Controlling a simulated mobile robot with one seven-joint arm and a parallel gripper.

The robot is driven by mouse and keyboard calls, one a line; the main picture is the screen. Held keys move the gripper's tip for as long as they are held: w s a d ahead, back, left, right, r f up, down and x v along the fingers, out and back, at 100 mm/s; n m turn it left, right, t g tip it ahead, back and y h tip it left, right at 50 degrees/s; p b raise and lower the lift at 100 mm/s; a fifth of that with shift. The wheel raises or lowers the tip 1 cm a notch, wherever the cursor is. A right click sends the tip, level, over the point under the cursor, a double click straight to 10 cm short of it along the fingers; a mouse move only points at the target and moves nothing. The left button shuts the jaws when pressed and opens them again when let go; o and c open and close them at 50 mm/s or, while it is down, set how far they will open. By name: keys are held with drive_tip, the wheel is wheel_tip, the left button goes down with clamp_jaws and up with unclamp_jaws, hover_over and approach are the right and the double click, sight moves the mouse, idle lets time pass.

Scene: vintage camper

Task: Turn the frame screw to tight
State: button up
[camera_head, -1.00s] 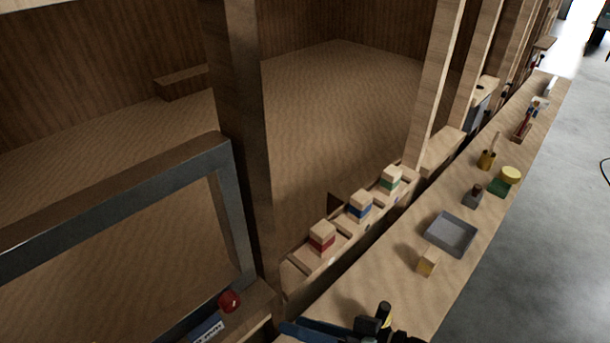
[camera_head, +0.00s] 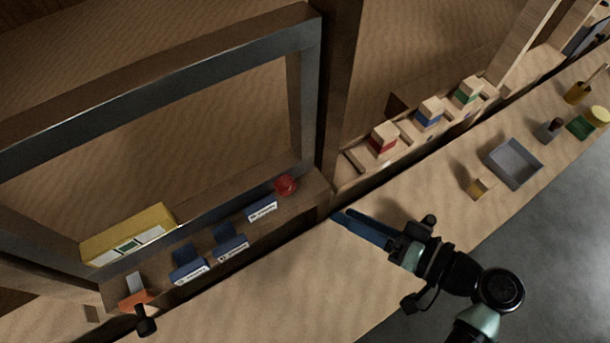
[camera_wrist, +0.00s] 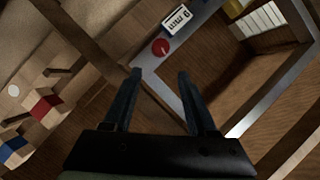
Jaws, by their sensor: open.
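A large grey metal frame (camera_head: 306,95) stands at the left of the head view; one bar also shows in the wrist view (camera_wrist: 262,105). A round red knob (camera_head: 285,185) sits on the wooden ledge by its lower right corner, and shows in the wrist view (camera_wrist: 160,47) just beyond the fingertips. A black knob (camera_head: 145,320) sits at the lower left. I cannot tell for sure which is the frame screw or how far it is turned. My gripper (camera_head: 343,217) is open and empty over the bench, right of the red knob; its fingers show in the wrist view (camera_wrist: 160,72).
Blue labelled blocks (camera_head: 232,246), a white label (camera_head: 262,210) and a yellow box (camera_head: 130,235) lie along the frame's lower side. A wooden post (camera_head: 340,90) stands right of the frame. Striped blocks (camera_head: 383,140) and a grey tray (camera_head: 514,163) are farther right. The near bench is clear.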

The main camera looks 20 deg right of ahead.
sight(292, 188)
drive_tip(key=p+x, duration=0.3)
drive_tip(key=x, duration=0.8)
drive_tip(key=shift+a+p, duration=0.1)
drive_tip(key=shift+p, duration=0.2)
drive_tip(key=shift+w+a+f, duration=0.15)
drive_tip(key=shift+w+a, duration=0.1)
drive_tip(key=shift+w, duration=0.25)
